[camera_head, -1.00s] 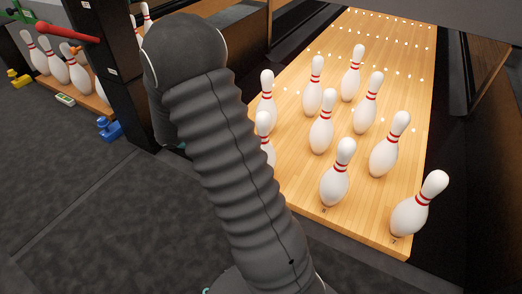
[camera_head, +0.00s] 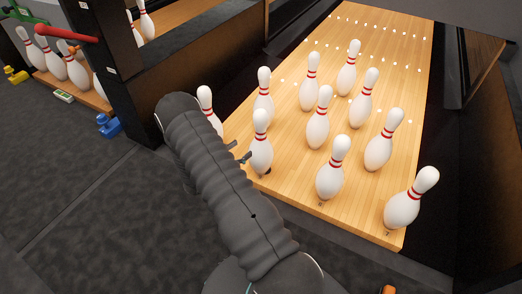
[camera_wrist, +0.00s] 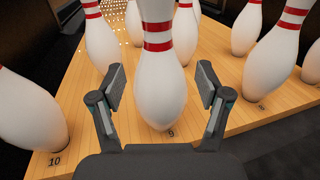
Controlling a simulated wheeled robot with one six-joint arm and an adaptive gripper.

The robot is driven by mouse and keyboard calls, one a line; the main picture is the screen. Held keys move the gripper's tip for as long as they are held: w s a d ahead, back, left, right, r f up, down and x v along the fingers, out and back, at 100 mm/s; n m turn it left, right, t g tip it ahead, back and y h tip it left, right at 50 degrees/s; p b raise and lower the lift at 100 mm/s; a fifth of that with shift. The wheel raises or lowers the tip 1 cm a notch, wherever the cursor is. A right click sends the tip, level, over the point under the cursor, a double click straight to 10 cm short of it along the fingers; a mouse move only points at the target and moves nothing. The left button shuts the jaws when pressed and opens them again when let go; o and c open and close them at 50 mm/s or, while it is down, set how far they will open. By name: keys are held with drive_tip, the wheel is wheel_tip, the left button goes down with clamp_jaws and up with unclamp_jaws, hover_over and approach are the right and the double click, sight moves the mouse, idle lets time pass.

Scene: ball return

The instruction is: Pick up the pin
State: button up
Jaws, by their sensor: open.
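A white pin with red neck stripes (camera_wrist: 160,88) stands upright on the lane at the spot marked 9. In the wrist view my gripper (camera_wrist: 161,80) is open, with one finger on each side of this pin's lower body. Gaps show between the fingers and the pin, so I see no grip. In the head view the same pin (camera_head: 260,148) stands at the near left of the rack, and my gripper (camera_head: 238,152) is just to its left, partly hidden by my arm.
Several other upright pins stand close by, including one over the mark 10 (camera_wrist: 30,115) at left and one at right (camera_wrist: 273,65). The wooden lane (camera_head: 290,195) ends at a dark floor. A dark post (camera_head: 115,60) stands left, with more pins beyond.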

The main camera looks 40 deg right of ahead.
sight(257, 135)
drive_tip(key=d, duration=0.4)
drive_tip(key=w+d, duration=0.1)
drive_tip(key=d, duration=0.1)
drive_tip(key=shift+d, duration=0.25)
drive_tip(key=shift+w+d+r+p, duration=0.1)
drive_tip(key=shift+w+d+p, duration=0.1)
drive_tip(key=shift+d, duration=0.7)
drive_tip(key=shift+w+d+p, duration=0.1)
drive_tip(key=shift+w+d, duration=0.05)
drive_tip(key=shift+d, duration=0.8)
drive_tip(key=shift+w+d+r+p, duration=0.1)
drive_tip(key=shift+w+d, duration=0.1)
drive_tip(key=shift+d, duration=0.7)
clamp_jaws()
drive_tip(key=shift+r, duration=0.1)
